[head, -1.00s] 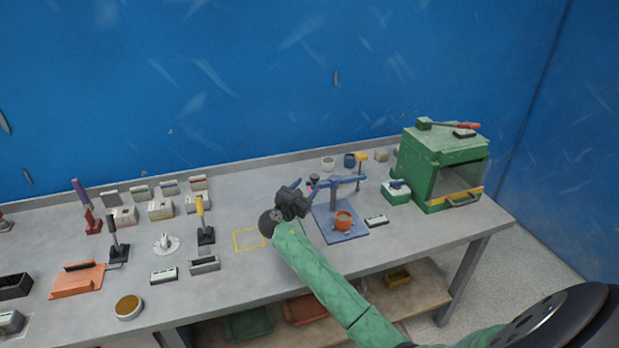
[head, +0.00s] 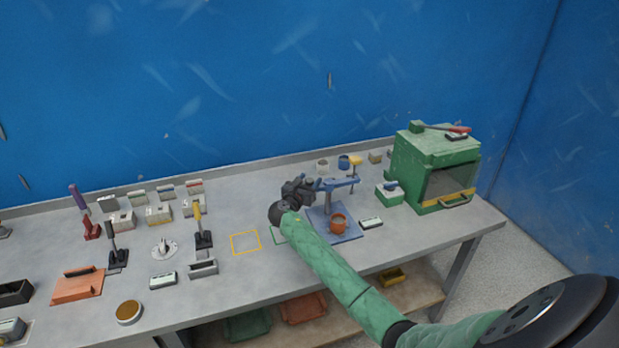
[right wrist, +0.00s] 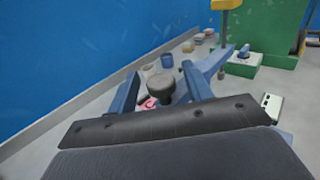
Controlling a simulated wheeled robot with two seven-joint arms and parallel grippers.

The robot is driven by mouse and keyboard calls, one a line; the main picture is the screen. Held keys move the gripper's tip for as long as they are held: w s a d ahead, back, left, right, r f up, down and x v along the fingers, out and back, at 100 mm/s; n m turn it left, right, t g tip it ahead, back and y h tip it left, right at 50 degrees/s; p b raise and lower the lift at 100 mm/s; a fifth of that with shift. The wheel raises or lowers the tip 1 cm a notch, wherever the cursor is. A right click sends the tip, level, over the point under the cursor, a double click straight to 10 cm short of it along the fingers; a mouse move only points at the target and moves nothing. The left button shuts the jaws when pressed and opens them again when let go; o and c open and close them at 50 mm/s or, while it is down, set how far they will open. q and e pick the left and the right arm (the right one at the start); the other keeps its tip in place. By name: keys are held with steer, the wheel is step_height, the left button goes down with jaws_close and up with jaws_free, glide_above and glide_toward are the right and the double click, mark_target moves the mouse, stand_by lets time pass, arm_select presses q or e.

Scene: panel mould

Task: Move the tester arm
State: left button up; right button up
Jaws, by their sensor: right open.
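The tester is a blue stand with a flat base (head: 345,236), a post and a horizontal blue tester arm (head: 342,182). The arm's right end has a yellow part (head: 355,161). In the right wrist view a dark round knob (right wrist: 160,86) stands at the near end of the tester arm (right wrist: 213,63), with a small pink-red part below it. My right gripper (head: 312,187) is open at the arm's left end. In the wrist view its blue fingers (right wrist: 160,92) stand on either side of the knob; contact cannot be told. My left gripper is not in view.
An orange pot (head: 338,223) stands on the stand's base. A green box oven (head: 437,150) and a small green block (head: 388,194) are to the right. A yellow outlined square (head: 245,242) lies bare to the left. Toggle clamps and small boxes fill the table's left side.

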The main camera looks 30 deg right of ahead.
steer(key=shift+w+d, duration=0.2)
steer(key=shift+d, duration=0.1)
steer(key=shift+c, duration=0.4)
jaws_close()
steer(key=shift+f, duration=0.1)
